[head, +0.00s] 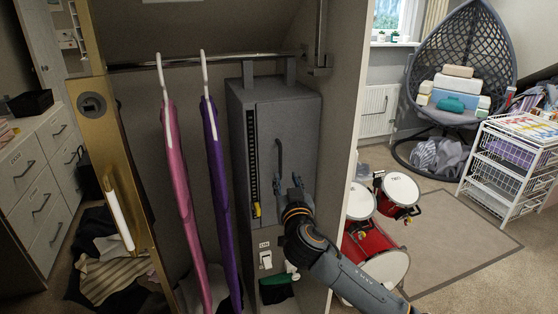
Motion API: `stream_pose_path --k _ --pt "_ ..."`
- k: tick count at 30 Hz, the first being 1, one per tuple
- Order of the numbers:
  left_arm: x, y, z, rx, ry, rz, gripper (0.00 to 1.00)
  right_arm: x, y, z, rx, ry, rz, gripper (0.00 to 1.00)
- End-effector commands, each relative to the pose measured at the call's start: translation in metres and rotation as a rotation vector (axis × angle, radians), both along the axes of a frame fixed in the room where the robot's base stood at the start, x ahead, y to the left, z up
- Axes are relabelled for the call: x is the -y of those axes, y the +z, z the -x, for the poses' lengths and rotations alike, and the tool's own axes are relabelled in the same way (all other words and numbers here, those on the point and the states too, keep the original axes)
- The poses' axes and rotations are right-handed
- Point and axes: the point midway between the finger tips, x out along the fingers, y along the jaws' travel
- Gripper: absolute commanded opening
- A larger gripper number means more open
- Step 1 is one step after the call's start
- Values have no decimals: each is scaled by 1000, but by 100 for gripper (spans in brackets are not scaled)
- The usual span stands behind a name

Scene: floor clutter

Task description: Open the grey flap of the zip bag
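The grey zip bag (236,140) hangs by two straps from the rail inside the wardrobe. Its front flap (295,135) lies flat and closed against the bag. A black zip (251,150) runs down the flap's left side, with a yellow pull (257,210) near the bottom. A dark curved handle (280,155) is on the flap. My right gripper (288,186) is in front of the flap's lower part, just below the handle. Its fingers look apart, with nothing seen between them. I cannot tell whether it touches the bag. My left gripper is not in view.
A pink garment bag (174,180) and a purple one (216,180) hang left of the grey bag. The wardrobe's right side panel (345,130) stands close to my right arm. A red drum set (378,250) and a white basket rack (505,165) stand at right.

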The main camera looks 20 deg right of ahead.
Motion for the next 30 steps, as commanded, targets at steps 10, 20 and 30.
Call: stream_pose_path --k 10,20,30 --pt "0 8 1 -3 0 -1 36 11 1 -70 -1 -1 2 33" --pt "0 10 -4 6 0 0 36 16 0 -100 -1 1 1 33" --pt "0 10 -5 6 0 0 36 17 0 -102 -1 1 0 31"
